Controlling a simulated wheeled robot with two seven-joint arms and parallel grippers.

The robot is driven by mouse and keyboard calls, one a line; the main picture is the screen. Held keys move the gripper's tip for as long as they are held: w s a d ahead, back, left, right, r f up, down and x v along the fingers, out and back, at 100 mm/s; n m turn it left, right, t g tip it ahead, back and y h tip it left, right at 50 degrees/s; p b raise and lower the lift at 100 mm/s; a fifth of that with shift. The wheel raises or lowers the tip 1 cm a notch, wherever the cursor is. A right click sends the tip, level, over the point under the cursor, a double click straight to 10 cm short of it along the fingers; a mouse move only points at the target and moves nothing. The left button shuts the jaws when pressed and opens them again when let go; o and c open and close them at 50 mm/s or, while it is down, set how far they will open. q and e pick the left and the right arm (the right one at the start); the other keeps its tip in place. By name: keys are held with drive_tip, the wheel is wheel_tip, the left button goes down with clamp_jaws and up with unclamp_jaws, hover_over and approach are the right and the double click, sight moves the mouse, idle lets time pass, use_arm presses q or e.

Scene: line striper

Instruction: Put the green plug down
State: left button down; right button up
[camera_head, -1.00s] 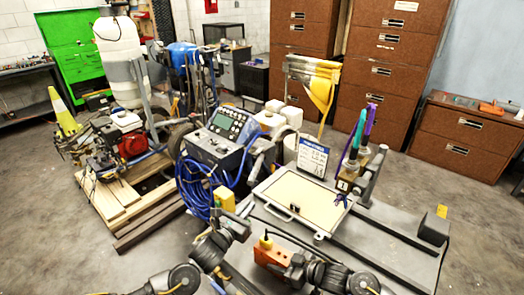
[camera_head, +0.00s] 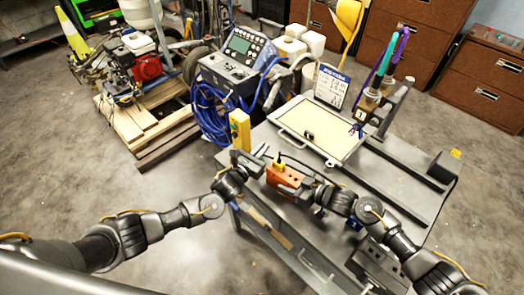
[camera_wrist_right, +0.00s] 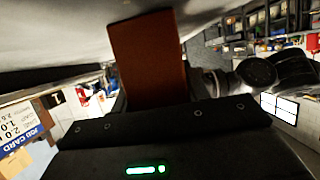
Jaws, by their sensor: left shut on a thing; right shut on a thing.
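My left gripper (camera_head: 256,160) is shut above the front left part of the grey table. What lies between its jaws is too small to make out, and no green plug shows clearly in either view. My right gripper (camera_head: 304,190) is shut on an orange box (camera_head: 281,176), just right of and below the left gripper. The orange box (camera_wrist_right: 150,60) also fills the middle of the right wrist view, in front of the gripper.
A yellow button box (camera_head: 240,131) stands behind my left gripper. A cream-topped panel (camera_head: 318,127) lies on the grey table (camera_head: 400,172), with a job card (camera_head: 331,85) behind it. Coiled blue hose (camera_head: 208,112) hangs beyond the table. Bare table shows at right.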

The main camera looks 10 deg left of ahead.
use_arm(q)
drive_tip(key=shift+f, duration=0.45)
drive_tip(key=c, duration=1.6)
unclamp_jaws()
drive_tip(key=shift+f, duration=0.15)
